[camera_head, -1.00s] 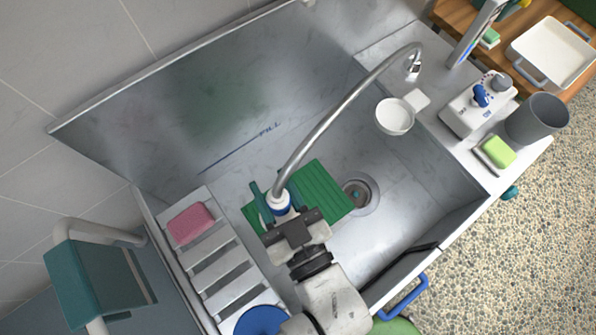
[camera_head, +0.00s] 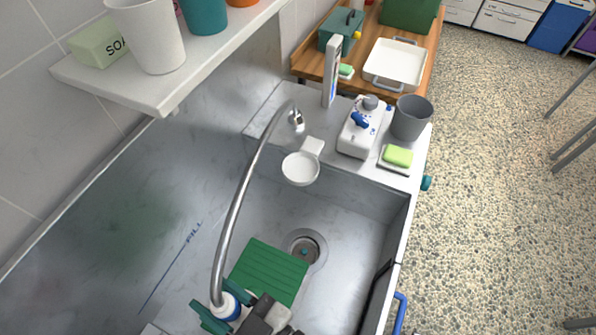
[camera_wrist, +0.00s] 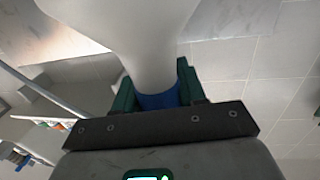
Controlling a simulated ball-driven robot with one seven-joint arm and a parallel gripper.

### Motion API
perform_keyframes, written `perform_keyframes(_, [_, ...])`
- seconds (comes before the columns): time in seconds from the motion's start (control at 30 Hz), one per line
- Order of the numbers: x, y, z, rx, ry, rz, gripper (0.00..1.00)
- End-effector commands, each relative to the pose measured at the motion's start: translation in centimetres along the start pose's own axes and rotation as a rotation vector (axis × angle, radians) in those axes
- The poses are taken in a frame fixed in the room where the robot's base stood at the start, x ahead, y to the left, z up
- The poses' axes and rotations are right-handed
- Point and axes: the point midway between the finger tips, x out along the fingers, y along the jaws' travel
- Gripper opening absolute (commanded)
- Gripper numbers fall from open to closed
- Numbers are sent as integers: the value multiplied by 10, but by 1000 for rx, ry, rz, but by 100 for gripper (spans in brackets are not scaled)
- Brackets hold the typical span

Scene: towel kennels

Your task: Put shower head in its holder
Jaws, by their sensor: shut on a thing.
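The shower head (camera_head: 230,304) shows as a white and blue collar at the end of a grey metal hose (camera_head: 238,190), low in the head view. My gripper (camera_head: 228,310), with teal fingers, is shut on it above the sink floor; the picture's bottom edge cuts off my arm. In the wrist view the fingers (camera_wrist: 156,93) stand on both sides of the blue band, and the white body (camera_wrist: 140,40) widens upward. A white round cup with a square bracket (camera_head: 300,168), seemingly the holder, sits at the sink's far wall, apart from the shower head. It looks empty.
A green ribbed mat (camera_head: 268,272) lies on the sink floor beside the drain (camera_head: 305,250). The ledge behind holds a white dispenser (camera_head: 358,135), a grey cup (camera_head: 411,117) and a green sponge (camera_head: 398,156). A white shelf (camera_head: 165,90) with cups overhangs at upper left.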

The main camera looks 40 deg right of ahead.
Motion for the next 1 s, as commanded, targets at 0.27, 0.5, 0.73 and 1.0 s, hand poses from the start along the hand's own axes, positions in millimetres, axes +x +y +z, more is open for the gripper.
perform_keyframes(0.27, [0,0,-17,1,5,1,0])
perform_keyframes(0.5, [0,0,-43,1,4,1,0])
perform_keyframes(0.73, [0,0,-67,0,4,2,0])
perform_keyframes(1.0, [1,3,-77,-1,2,1,0])
